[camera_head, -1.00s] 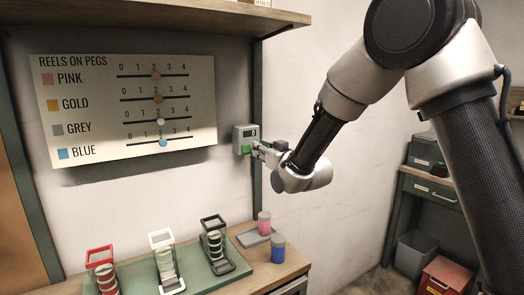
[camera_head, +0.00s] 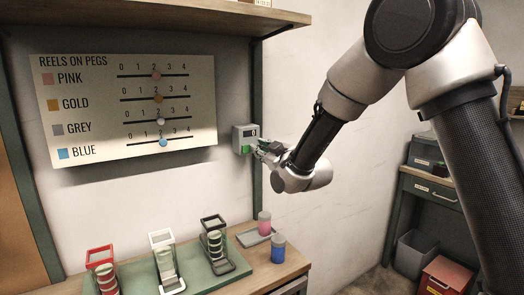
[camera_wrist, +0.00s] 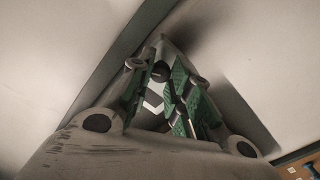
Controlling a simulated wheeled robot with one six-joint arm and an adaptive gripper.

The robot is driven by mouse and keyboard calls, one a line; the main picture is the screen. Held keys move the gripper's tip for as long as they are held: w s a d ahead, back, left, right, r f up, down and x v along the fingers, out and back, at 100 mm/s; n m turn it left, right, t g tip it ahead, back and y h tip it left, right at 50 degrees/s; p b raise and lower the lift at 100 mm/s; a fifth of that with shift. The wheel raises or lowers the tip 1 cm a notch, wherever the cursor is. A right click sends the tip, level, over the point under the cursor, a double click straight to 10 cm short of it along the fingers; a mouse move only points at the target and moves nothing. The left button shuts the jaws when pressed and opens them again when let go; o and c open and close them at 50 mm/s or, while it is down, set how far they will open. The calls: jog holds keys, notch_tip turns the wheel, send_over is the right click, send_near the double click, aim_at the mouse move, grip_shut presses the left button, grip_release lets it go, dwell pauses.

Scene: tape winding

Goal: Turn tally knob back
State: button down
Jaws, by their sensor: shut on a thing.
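The tally box (camera_head: 245,132), small and grey with a dark window and a green patch, is fixed to the green post right of the board. My gripper (camera_head: 257,150) reaches it from the right, its fingertips at the box's front. In the wrist view my gripper (camera_wrist: 163,80) has its green-padded fingers converging on a small dark round part, apparently the tally knob (camera_wrist: 159,72), and is shut on it. The fingers mostly hide the knob, so its angle cannot be read. The reels-on-pegs board (camera_head: 130,105) has a coloured marker on each of its pink, gold, grey and blue rows.
Below, a bench (camera_head: 262,268) carries a green tray (camera_head: 222,271) with red, white and black framed reel stacks, plus a pink reel (camera_head: 264,223) and a blue reel (camera_head: 278,249). A wooden shelf (camera_head: 200,14) overhangs the board. A drawer cabinet stands far right.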

jog(key=n, duration=1.2)
jog(key=shift+f+n, duration=0.15)
jog(key=shift+n, duration=0.15)
dwell(0.4)
jog(key=c, duration=1.3)
grip_release()
jog(key=shift+s, duration=0.1)
jog(key=shift+c, duration=0.2)
jog(key=v, duration=1.2)
